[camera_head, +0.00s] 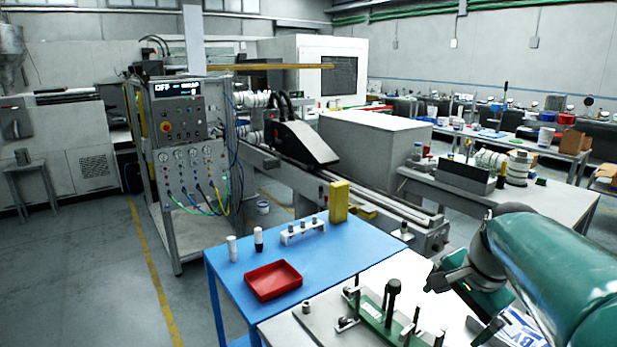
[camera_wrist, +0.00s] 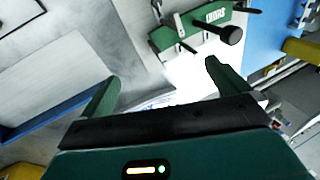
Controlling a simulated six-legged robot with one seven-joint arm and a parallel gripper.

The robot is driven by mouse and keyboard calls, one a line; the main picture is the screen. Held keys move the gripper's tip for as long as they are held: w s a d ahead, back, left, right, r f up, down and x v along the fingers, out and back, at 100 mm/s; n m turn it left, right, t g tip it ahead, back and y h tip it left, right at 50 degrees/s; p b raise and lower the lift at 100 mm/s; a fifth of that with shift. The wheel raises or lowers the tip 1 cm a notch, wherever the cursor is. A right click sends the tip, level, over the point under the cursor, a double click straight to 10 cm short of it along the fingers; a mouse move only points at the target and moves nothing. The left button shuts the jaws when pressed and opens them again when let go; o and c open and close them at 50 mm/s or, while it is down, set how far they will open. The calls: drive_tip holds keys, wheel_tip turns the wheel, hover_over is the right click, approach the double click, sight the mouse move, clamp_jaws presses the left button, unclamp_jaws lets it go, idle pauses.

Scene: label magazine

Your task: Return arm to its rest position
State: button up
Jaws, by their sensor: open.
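My green arm reaches in from the right edge of the head view. My gripper (camera_head: 462,292) is above the white table (camera_head: 285,330) at the lower right. In the wrist view my gripper (camera_wrist: 160,78) shows two green fingers spread wide apart, with nothing between them. Below and beyond the fingers is the white tabletop with a patch of blue print. A green fixture (camera_head: 385,318) with a black knob stands on the white table, left of my gripper. The fixture also shows in the wrist view (camera_wrist: 188,35), apart from the fingers.
A blue table (camera_head: 350,262) adjoins the white one and holds a red tray (camera_head: 273,281), a yellow block (camera_head: 339,201), small bottles (camera_head: 258,239) and a small rack (camera_head: 302,231). A control cabinet (camera_head: 190,150) stands behind it. Open floor lies at the left.

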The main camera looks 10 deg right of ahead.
drive_tip(key=s+a+f+n+t, duration=0.1)
drive_tip(key=s+a+n, duration=0.4)
drive_tip(key=a+n, duration=0.2)
drive_tip(key=s+a+f+n+t, duration=0.1)
drive_tip(key=s+a+f+n, duration=0.1)
drive_tip(key=s+a+n, duration=0.3)
drive_tip(key=a+n, duration=0.1)
drive_tip(key=a, duration=0.3)
drive_tip(key=shift+a+f+n, duration=0.25)
drive_tip(key=shift+a+n, duration=0.1)
drive_tip(key=shift+n, duration=0.05)
